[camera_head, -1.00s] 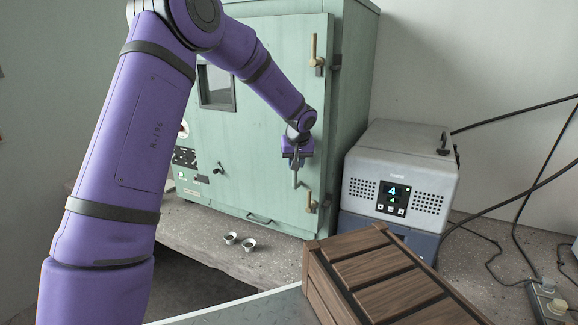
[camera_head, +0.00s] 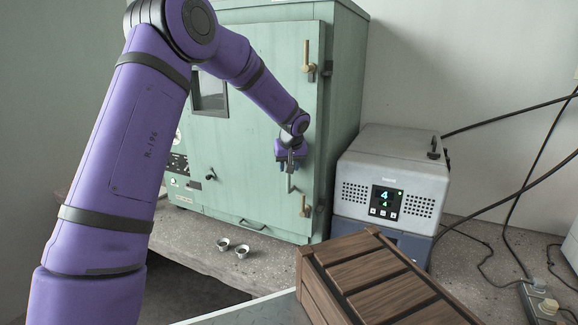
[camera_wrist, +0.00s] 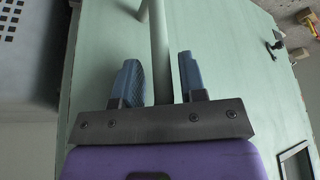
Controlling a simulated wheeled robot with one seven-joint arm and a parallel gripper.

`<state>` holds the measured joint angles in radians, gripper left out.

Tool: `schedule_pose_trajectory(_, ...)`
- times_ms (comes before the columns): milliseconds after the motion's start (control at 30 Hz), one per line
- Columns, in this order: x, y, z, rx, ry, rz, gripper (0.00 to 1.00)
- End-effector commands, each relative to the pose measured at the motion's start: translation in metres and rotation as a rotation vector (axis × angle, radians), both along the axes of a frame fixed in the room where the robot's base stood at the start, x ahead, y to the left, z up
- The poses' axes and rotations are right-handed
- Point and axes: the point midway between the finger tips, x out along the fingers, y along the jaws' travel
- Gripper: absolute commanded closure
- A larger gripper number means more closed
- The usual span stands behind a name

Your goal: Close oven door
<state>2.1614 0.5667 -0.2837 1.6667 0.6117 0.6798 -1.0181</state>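The oven is a pale green cabinet (camera_head: 345,110) on the bench. Its wide green door (camera_head: 245,130) has a small dark window and looks flush or nearly flush with the front; I cannot tell whether a thin gap is left. My gripper (camera_head: 290,170) is at the lower right part of the door, by the upright bar handle (camera_head: 290,184). In the wrist view, my gripper (camera_wrist: 161,80) is open, with the handle bar (camera_wrist: 159,40) between its two blue fingers and space on both sides. Brass latches (camera_head: 308,58) sit at the door's right edge.
A grey box with a lit display (camera_head: 390,180) stands right of the oven. A slatted wooden crate (camera_head: 375,280) is in the right foreground. Two small metal cups (camera_head: 242,251) rest on the bench before the oven. Black cables (camera_head: 515,200) hang at the right.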

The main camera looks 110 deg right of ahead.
Motion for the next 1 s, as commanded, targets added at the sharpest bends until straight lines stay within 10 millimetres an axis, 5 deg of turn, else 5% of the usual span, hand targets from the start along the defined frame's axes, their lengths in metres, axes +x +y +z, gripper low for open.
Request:
schedule_pose_trajectory(233, 0.0, 0.003, 0.013, -0.005, 0.006, 0.001, 0.58)
schedule_pose_trajectory(700, 0.008, 0.035, 0.086, -0.003, 0.003, 0.0, 0.58)
schedule_pose_trajectory(1000, 0.01, 0.042, 0.101, -0.001, 0.001, 0.001, 0.58)
